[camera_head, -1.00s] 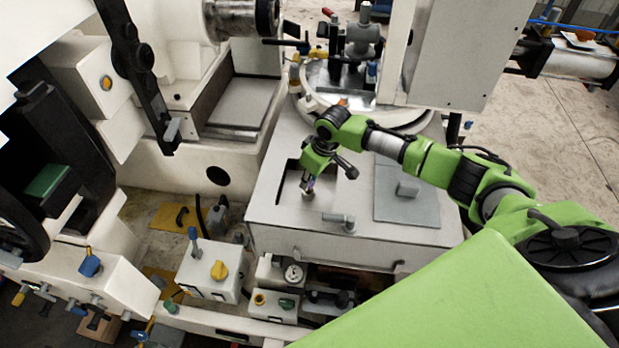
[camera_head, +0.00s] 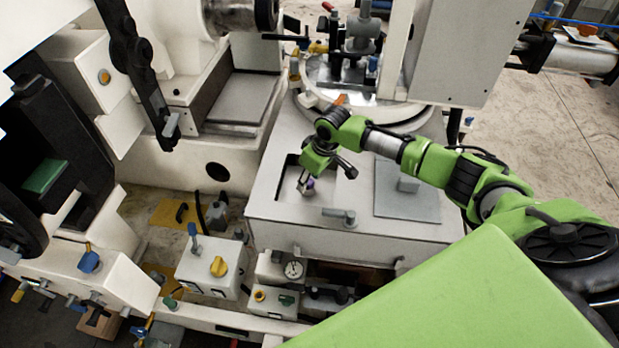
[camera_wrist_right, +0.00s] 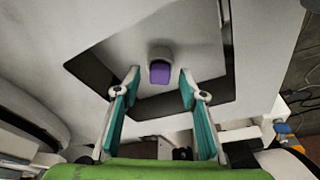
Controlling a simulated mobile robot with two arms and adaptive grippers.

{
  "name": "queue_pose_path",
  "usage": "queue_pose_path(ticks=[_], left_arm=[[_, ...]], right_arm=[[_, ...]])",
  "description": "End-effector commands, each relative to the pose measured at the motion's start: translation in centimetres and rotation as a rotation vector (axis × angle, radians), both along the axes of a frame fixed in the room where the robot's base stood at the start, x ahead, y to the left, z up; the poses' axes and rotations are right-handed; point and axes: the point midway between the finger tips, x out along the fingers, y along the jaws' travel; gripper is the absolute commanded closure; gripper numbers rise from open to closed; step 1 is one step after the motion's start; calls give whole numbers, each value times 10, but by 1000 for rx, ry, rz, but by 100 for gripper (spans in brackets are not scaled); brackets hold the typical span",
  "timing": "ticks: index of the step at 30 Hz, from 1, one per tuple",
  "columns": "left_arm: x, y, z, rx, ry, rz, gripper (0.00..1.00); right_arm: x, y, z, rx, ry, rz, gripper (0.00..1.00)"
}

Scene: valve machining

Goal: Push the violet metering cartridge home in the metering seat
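The violet metering cartridge (camera_wrist_right: 160,72) shows in the right wrist view, with its violet end standing out of a pale round seat (camera_wrist_right: 160,54) inside a recess. How deep it sits cannot be told. My right gripper (camera_wrist_right: 160,78) is open, with one teal-padded finger on each side of the cartridge's line and a gap to both. In the head view my right gripper (camera_head: 305,187) hangs over the square recess in the pale machine top, and a small violet patch (camera_head: 310,184) shows beside it. My left gripper is in neither view.
The recess edge (camera_head: 277,190) surrounds the gripper closely. A grey handle (camera_head: 339,215) lies in front of it, and a grey plate with a knob (camera_head: 407,205) is to the right. A round table with fixtures (camera_head: 345,85) stands behind.

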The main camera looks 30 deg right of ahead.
Motion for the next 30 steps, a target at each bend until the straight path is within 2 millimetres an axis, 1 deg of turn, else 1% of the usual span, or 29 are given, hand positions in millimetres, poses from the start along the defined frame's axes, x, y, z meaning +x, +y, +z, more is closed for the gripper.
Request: queue_pose_path(ticks=[5, 8, 11, 18, 21, 25, 30], left_arm=[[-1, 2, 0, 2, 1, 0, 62], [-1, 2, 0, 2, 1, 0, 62], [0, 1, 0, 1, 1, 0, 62], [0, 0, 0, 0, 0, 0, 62], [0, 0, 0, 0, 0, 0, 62], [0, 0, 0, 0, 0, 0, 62], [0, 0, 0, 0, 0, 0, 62]], right_arm=[[0, -1, 3, 0, -1, -1, 62], [-2, -2, 13, 1, -2, -1, 62], [-7, -4, 31, -1, -2, 2, 62], [-20, -9, 81, 0, -3, 0, 62], [-24, -11, 97, -1, -3, 0, 62], [-28, -12, 110, 0, -1, 1, 62], [-30, -13, 116, 0, 0, 0, 62]])
